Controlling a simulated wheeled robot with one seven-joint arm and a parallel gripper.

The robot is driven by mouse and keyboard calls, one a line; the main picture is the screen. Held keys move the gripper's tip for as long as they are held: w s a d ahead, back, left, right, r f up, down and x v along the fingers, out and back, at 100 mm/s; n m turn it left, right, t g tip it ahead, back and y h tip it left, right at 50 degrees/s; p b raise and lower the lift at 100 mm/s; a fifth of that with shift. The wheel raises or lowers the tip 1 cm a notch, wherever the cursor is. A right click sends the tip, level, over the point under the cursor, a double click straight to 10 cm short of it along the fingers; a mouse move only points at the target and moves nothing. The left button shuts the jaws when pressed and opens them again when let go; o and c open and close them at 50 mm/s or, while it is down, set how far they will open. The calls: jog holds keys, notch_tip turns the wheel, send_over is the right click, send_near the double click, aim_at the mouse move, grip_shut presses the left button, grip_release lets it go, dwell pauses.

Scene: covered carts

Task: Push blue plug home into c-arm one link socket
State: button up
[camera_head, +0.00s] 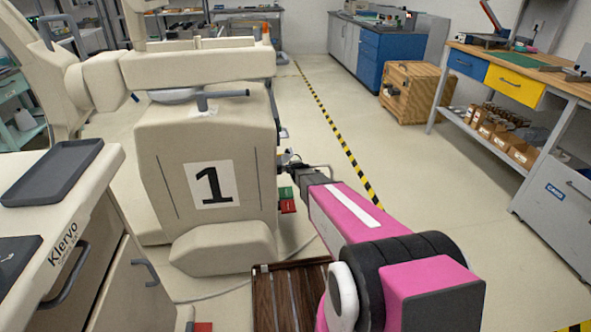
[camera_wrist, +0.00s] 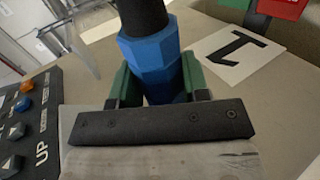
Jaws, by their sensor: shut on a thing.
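My gripper (camera_wrist: 156,88) has its green-padded fingers closed on both sides of the blue plug (camera_wrist: 154,58) in the wrist view. A black round part (camera_wrist: 143,16) meets the plug at the top of that view; I cannot tell if it is cable or socket. In the head view my gripper (camera_head: 290,166) is at the right side of the beige c-arm unit marked 1 (camera_head: 165,185), and the plug cannot be made out. The link socket is not clearly visible, so how deep the plug sits cannot be told.
Green (camera_head: 286,193) and red (camera_head: 288,207) blocks stick out of the unit's right side, just below my gripper. A dark button panel marked UP (camera_wrist: 30,125) is at the left of the wrist view. A beige cart (camera_head: 95,235) stands front left. Floor to the right is clear.

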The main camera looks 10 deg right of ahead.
jog(key=shift+a, duration=0.9)
jog(key=shift+d, duration=0.2)
jog(key=shift+d, duration=1.05)
jog(key=shift+d, duration=0.1)
jog(key=shift+a, duration=1.35)
dwell(0.8)
jog(key=o, duration=1.1)
jog(key=shift+o, duration=0.2)
jog(key=v, duration=1)
jog(key=shift+s+r, duration=0.2)
jog(key=shift+s, duration=0.15)
